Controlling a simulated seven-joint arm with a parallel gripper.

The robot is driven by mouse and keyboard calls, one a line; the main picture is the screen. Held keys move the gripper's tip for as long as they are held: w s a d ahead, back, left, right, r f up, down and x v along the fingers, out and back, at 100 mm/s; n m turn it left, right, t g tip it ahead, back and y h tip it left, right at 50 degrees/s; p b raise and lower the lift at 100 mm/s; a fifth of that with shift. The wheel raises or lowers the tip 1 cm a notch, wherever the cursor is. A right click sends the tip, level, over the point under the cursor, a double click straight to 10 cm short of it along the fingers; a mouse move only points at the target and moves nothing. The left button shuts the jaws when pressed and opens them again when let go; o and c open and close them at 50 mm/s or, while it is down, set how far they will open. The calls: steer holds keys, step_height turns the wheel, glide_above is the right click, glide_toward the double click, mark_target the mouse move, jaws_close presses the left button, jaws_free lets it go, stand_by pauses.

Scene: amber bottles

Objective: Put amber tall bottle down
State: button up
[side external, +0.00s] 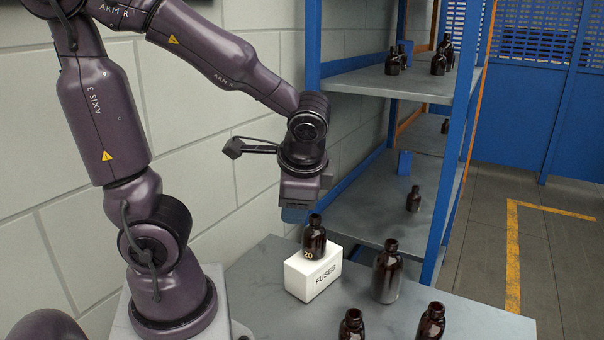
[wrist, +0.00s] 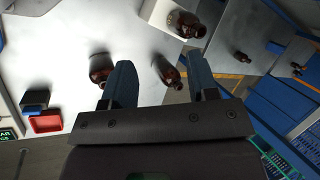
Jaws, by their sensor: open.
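An amber bottle (side external: 314,240) marked 20 stands upright on a white box (side external: 310,277) labelled FUSES; in the wrist view an amber bottle (wrist: 186,24) is on the white box (wrist: 160,14). A larger amber bottle (side external: 386,275) stands upright on the grey table to its right. I cannot tell for certain which is the tall one. My gripper (side external: 295,213) is above and slightly left of the bottle on the box. In the wrist view my gripper (wrist: 160,68) has its two blue fingers apart, with no bottle held between them.
Two more amber bottles (side external: 352,325) (side external: 430,322) stand at the table's front. A blue-framed shelf (side external: 400,87) with several bottles rises behind, close to my gripper. A red tray (wrist: 46,122) lies at the left of the wrist view. The table (side external: 260,300) is clear left of the box.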

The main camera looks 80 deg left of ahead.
steer(key=d+r+n+t+h, duration=0.2)
steer(key=d+r+t+h, duration=0.3)
steer(key=d+r, duration=0.2)
steer(key=shift+s+n+t, duration=0.3)
steer(key=shift+s+n, duration=0.05)
steer(key=shift+n, duration=0.05)
steer(key=shift+r, duration=0.1)
stand_by(0.5)
